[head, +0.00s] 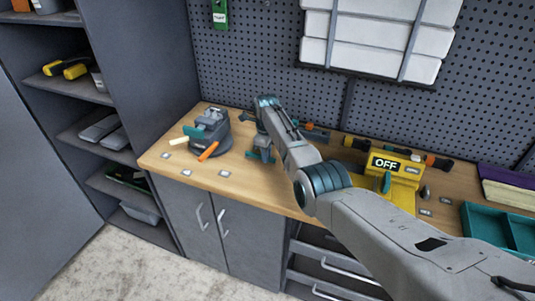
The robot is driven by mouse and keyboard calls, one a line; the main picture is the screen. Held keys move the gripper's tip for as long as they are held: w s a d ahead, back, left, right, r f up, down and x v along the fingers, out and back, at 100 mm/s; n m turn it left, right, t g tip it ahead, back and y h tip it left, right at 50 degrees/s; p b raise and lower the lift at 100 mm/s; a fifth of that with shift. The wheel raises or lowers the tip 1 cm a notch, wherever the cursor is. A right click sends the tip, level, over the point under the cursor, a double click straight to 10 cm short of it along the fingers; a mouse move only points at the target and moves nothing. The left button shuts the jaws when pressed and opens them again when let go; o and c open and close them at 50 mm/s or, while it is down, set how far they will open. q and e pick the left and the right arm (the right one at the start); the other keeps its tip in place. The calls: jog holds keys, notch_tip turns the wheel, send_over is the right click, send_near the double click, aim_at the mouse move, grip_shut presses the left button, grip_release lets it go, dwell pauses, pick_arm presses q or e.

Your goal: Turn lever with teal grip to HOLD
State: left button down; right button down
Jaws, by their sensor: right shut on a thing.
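My right arm reaches in from the lower right. Its gripper (260,147) points down over the bench, just right of the dark grey lever unit (217,134). It is shut, and teal shows at its fingers, so it appears closed on the teal grip. The lever itself is mostly hidden, and its exact angle cannot be told. The unit also has a cream grip (180,141) pointing left and an orange grip (208,151) pointing to the front. Small label plates (186,172) lie on the bench around it, too small to read. My left gripper is out of view.
A yellow box (398,190) with an OFF sign (385,164) and a small green lever (387,182) stands to the right, partly behind my arm. A teal tray (488,228) is at the far right. The bench's front left is clear. A pegboard (262,55) stands behind.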

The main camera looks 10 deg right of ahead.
jog(key=shift+f, duration=0.1)
jog(key=c, duration=1.4)
grip_release()
jog(key=shift+r, duration=0.6)
notch_tip(320, 180, up, 10)
jog(key=b, duration=0.2)
jog(key=shift+f, duration=0.15)
